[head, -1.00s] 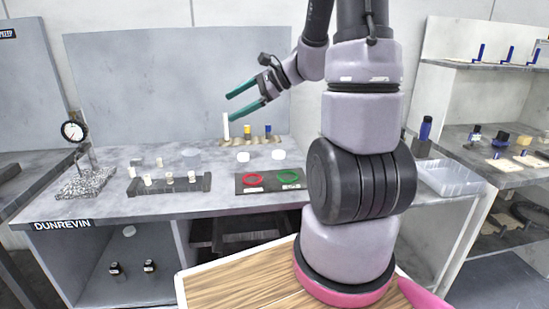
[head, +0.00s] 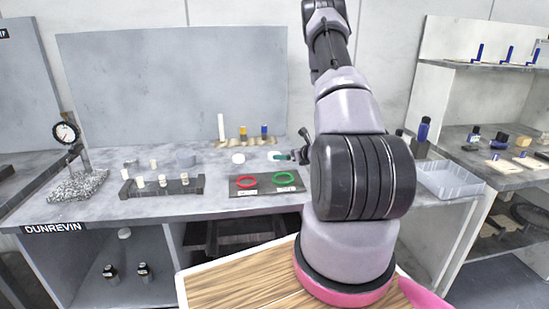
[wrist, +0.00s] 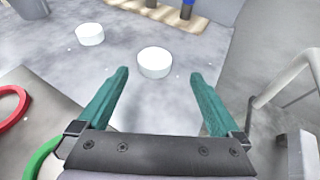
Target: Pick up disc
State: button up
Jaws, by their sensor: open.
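Two white discs lie on the grey bench. In the head view the left disc (head: 238,158) lies clear of my gripper, and the right disc (head: 274,155) is at the fingertips of my gripper (head: 283,156). In the wrist view the right disc (wrist: 155,62) lies just ahead of and between the two green fingers of my gripper (wrist: 160,78). The left disc (wrist: 89,34) is further up and to the left there. My gripper is open and empty. In the head view my arm hides part of it.
A dark mat (head: 264,189) with a red ring (head: 246,181) and a green ring (head: 285,178) lies in front of the discs. A wooden rack (head: 238,141) with upright coloured pieces stands behind. A dial gauge (head: 66,133) and a clear tray (head: 450,181) stand at the sides.

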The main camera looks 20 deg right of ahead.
jog(key=x, duration=0.6)
jog(key=shift+w+a, duration=0.15)
jog(key=shift+a, duration=0.25)
jog(key=c, duration=1.5)
jog(key=shift+r, duration=0.1)
notch_tip(320, 180, up, 10)
jog(key=s+a+r, duration=0.2)
jog(key=a+r, duration=0.3)
jog(key=a, duration=0.3)
jog(key=s+a+r+n+y, duration=0.1)
jog(key=s+a+r, duration=0.1)
jog(key=a+r, duration=0.4)
jog(key=shift+s+a+g, duration=0.3)
jog(key=shift+s+a, duration=0.05)
jog(key=shift+a, duration=0.6)
